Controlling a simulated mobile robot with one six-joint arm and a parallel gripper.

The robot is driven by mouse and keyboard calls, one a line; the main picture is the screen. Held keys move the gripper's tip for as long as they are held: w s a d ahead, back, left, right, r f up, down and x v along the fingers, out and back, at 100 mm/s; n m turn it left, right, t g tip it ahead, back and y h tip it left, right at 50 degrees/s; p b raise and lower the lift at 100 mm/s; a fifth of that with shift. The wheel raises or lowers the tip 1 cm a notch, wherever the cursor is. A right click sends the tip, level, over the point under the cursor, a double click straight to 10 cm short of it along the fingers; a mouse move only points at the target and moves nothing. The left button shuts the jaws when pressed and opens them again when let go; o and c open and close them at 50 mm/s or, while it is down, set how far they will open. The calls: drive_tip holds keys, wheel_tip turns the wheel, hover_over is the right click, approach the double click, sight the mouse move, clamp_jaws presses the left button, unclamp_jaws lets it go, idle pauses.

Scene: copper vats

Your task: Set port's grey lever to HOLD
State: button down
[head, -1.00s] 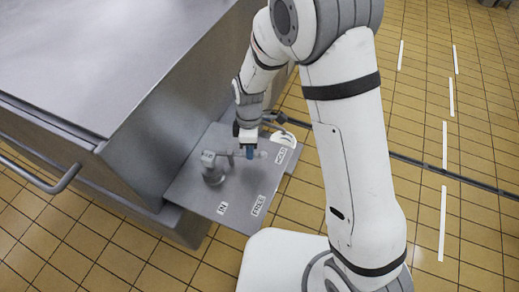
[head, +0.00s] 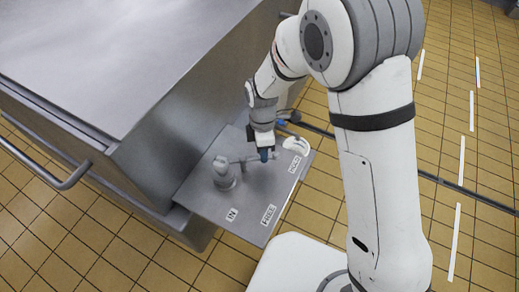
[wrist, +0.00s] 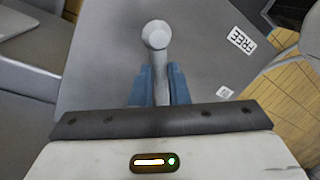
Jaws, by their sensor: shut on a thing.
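The grey lever (head: 241,161) stands on a round post (head: 224,178) on a grey plate (head: 245,195). Its arm reaches right, roughly toward the HOLD label (head: 294,164). The FREE label (head: 268,214) and IN label (head: 232,215) lie along the plate's front edge. My gripper (head: 265,155) is over the plate with its blue fingers shut on the lever's arm near its outer end. In the wrist view the lever (wrist: 156,38) runs between my fingers (wrist: 160,85), with a rounded end beyond them. The fingers hide part of the arm.
A large grey metal housing (head: 130,80) rises left of the plate, with a bar handle (head: 65,182) on its side. A white rounded piece (head: 297,145) sits at the plate's right edge. Tiled floor (head: 480,215) is open to the right.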

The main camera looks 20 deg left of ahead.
drive_tip(key=c, duration=1.5)
unclamp_jaws()
drive_tip(key=shift+w, duration=0.15)
drive_tip(key=shift+o, duration=0.6)
wheel_tip(320, 180, up, 8)
drive_tip(key=w+a, duration=0.1)
drive_tip(key=shift+f+p, duration=0.15)
drive_tip(key=shift+p, duration=0.25)
